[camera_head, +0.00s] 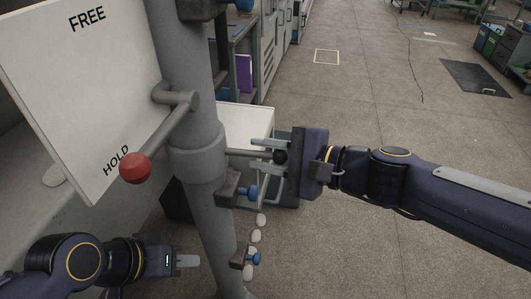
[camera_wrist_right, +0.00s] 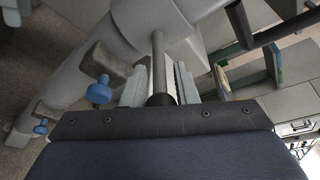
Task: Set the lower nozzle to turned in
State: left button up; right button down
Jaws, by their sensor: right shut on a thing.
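A grey column (camera_head: 190,75) carries a rod (camera_head: 247,153) that sticks out to the right and ends in a black knob (camera_head: 280,157). My right gripper (camera_head: 272,156) is shut on the black knob, with its fingers on either side of the rod. The wrist view shows the rod (camera_wrist_right: 158,62) and the knob (camera_wrist_right: 160,99) between the fingers. Below, dark brackets on the column hold an upper blue-ended fitting (camera_head: 252,192) and a lower one (camera_head: 255,258). Which part is the lower nozzle, I cannot tell. My left gripper (camera_head: 188,261) is at lower left, holding nothing visible; its finger gap is unclear.
A white board (camera_head: 75,85) marked FREE and HOLD stands left of the column. A lever with a red ball (camera_head: 135,168) is beside HOLD. Several white oval pieces (camera_head: 256,236) show below, right of the column. Open floor (camera_head: 380,110) lies to the right.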

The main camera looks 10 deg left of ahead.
jog(key=c, duration=1.5)
grip_release()
jog(key=shift+s, duration=0.1)
jog(key=shift+o, duration=0.2)
jog(key=p+v, duration=0.1)
jog(key=v, duration=0.6)
jog(key=shift+s+d+r, duration=0.1)
jog(key=shift+d, duration=0.25)
